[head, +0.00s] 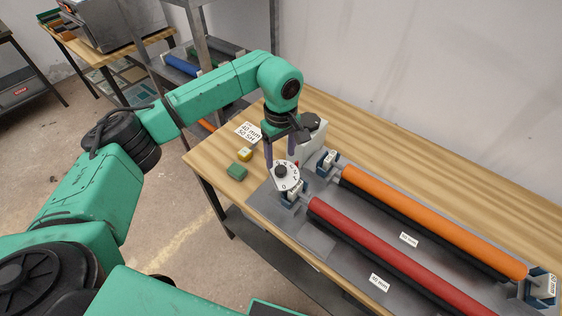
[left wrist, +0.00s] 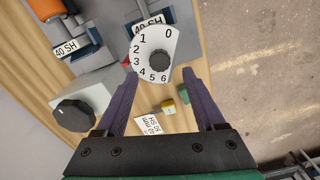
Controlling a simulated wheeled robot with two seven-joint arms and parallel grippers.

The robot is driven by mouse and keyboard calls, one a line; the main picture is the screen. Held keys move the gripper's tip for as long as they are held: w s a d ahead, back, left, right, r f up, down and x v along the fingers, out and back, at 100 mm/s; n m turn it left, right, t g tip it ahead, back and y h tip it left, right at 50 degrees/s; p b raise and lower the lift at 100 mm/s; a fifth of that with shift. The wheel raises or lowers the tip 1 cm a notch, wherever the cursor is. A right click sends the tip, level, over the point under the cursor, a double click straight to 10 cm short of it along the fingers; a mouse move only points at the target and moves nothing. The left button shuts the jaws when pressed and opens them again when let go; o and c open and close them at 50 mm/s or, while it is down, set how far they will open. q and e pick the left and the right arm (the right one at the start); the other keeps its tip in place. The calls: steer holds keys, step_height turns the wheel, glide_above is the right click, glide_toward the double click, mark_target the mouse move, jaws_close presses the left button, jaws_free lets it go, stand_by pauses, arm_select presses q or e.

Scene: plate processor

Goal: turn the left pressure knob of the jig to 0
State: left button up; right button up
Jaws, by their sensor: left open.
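The jig (head: 325,245) is a grey plate on the wooden table, holding rollers. A white dial (head: 292,183) numbered 0 to 6, with a dark round knob (head: 280,171) at its middle, stands at its near left end. The dial (left wrist: 147,43) and its knob (left wrist: 159,62) also show in the left wrist view; I cannot make out a pointer. My left gripper (head: 284,161) is open and empty, pointing down at the dial. In the left wrist view its purple fingertips (left wrist: 161,72) lie on either side of the knob, apart from it; the exact gap in depth is unclear.
A grey box (head: 312,143) with a dark knob (left wrist: 75,115) stands beside the gripper. Orange (head: 430,220) and red (head: 390,255) rollers extend right. A green block (head: 237,171), yellow block (head: 245,154) and paper label (head: 248,131) lie on the table left of the jig.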

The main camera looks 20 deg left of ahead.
mark_target(281, 169)
arm_select(q)
step_height(281, 169, down, 5)
steer(key=shift+f+p, duration=0.1)
steer(key=shift+p, duration=0.6)
steer(key=shift+f, duration=0.35)
arm_select(e)
step_height(281, 169, up, 2)
steer(key=shift+r, duration=0.1)
arm_select(q)
jaws_close()
arm_select(e)
steer(key=shift+a, duration=0.15)
steer(key=shift+f, duration=0.25)
